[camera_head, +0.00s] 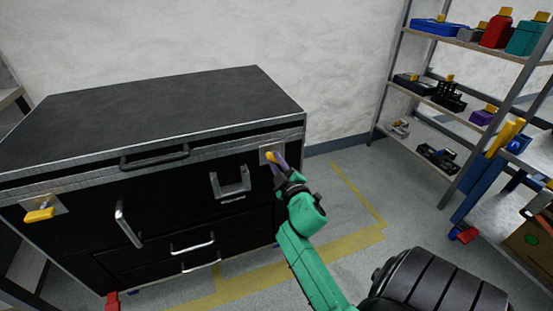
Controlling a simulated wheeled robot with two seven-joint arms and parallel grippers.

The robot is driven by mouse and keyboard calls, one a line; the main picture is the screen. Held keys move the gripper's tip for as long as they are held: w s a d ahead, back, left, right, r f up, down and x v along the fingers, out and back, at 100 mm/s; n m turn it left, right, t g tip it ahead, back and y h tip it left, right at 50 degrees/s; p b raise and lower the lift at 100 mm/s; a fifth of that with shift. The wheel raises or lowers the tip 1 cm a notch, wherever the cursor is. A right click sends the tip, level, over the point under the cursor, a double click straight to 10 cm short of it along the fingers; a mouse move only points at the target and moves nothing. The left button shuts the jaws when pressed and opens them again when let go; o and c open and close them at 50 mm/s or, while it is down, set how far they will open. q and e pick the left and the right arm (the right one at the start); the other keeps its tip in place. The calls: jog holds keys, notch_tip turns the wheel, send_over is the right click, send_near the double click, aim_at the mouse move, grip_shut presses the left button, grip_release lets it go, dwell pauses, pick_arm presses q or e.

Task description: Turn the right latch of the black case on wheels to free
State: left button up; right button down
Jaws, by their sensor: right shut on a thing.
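The black case on wheels (180,105) stands at the left with its lid down and its front face towards me. Its right latch (268,155) is a yellow handle on a metal plate near the upper right corner of the front. My right gripper (276,161) is at this latch and shut on it, partly hiding it. The left latch (40,215) is a yellow handle on a plate at the front's left end, lying nearly level. My left gripper is not in view.
Metal handles (232,182) stick out from the case front. A shelf rack (397,95) with tools and boxes stands at the back right. A blue cart (480,190) is at the right edge. The grey floor with yellow lines (355,195) is clear between them.

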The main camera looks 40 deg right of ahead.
jog(key=n, duration=0.3)
jog(key=shift+f+n, duration=0.1)
jog(key=shift+n, duration=0.2)
jog(key=n, duration=0.3)
jog(key=shift+f, duration=0.1)
jog(key=shift+n, duration=0.6)
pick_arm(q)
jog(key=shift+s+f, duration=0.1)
pick_arm(e)
jog(key=c, duration=0.8)
grip_release()
